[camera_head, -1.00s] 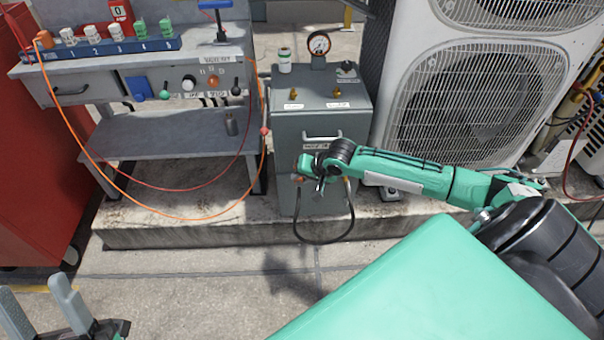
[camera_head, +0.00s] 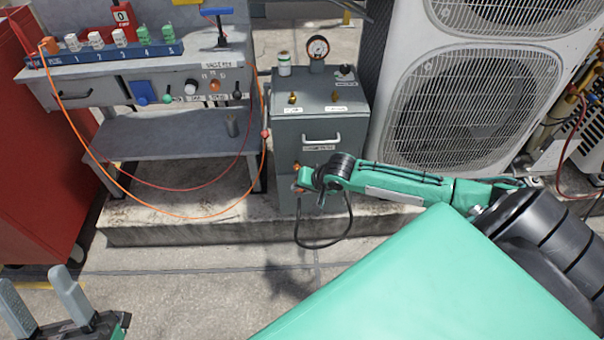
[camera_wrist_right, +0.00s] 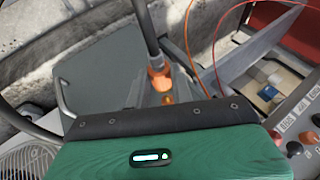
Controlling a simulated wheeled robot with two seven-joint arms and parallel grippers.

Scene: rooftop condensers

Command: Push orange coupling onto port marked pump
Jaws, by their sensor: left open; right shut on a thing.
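The orange coupling (camera_wrist_right: 158,79) sits on the end of a black hose (camera_wrist_right: 147,28) in the right wrist view. In the head view it is a small orange spot (camera_head: 296,188) at my right gripper (camera_head: 300,184), in front of the grey pump cabinet (camera_head: 320,132). My right gripper is shut on it; the fingers are mostly hidden. Another small orange fitting (camera_head: 297,168) shows on the cabinet just above the gripper. I cannot read a port label there, nor tell whether the coupling touches a port. My left gripper (camera_head: 38,286) is open and empty at lower left.
A grey workbench (camera_head: 175,142) with numbered blocks stands at left, beside a red cabinet (camera_head: 35,180). An orange hose (camera_head: 165,213) loops below the bench. A white condenser (camera_head: 400,130) stands right of the pump cabinet. The floor in front is open.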

